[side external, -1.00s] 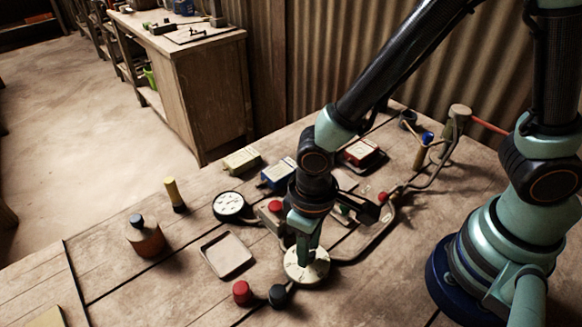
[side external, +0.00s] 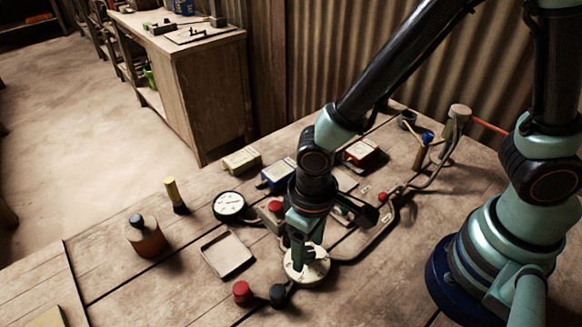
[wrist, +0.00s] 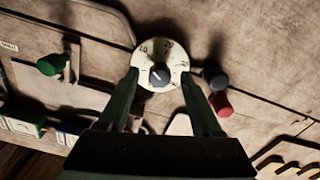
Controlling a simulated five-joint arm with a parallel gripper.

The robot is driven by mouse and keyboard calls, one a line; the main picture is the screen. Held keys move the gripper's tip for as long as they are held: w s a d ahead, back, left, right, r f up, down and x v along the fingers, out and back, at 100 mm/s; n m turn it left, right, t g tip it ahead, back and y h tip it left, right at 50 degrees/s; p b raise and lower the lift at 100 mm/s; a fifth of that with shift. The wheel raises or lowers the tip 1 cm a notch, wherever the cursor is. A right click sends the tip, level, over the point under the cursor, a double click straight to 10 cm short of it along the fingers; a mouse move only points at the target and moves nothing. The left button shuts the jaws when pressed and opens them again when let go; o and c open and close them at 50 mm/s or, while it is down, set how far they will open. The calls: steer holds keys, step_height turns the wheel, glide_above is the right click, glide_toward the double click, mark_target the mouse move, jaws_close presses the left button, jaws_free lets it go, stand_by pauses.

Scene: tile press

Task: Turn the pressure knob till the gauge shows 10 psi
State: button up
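The pressure knob (wrist: 159,75) is a small dark knob with a light mark, at the centre of a round cream dial (wrist: 151,50) with printed numbers, 10 and 20 among them. The dial also shows on the bench in the side view (side external: 313,273). My gripper (wrist: 160,77) is above the dial, its fingers apart on either side of the knob with gaps between.
A red knob (side external: 242,292) and a dark knob (side external: 278,295) stand close in front of the dial. An empty shallow tray (side external: 227,254) lies to its left. A brown jar (side external: 146,238) and a yellow-topped post (side external: 174,195) stand farther left. Small boxes (side external: 277,174) lie behind.

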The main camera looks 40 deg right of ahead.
mark_target(308, 252)
step_height(308, 252, up, 12)
stand_by(0.7)
steer(key=w+d+r+m+t, duration=0.1)
steer(key=d+r+t, duration=0.1)
steer(key=d, duration=0.4)
steer(key=w+d+r+m+t, duration=0.1)
steer(key=w+d+r, duration=0.1)
steer(key=d+r, duration=0.2)
steer(key=w+d+r+m+t, duration=0.1)
steer(key=w+d+r+t, duration=0.1)
steer(key=d, duration=0.8)
steer(key=shift+r+t, duration=0.3)
steer(key=shift+r, duration=0.3)
stand_by(1.0)
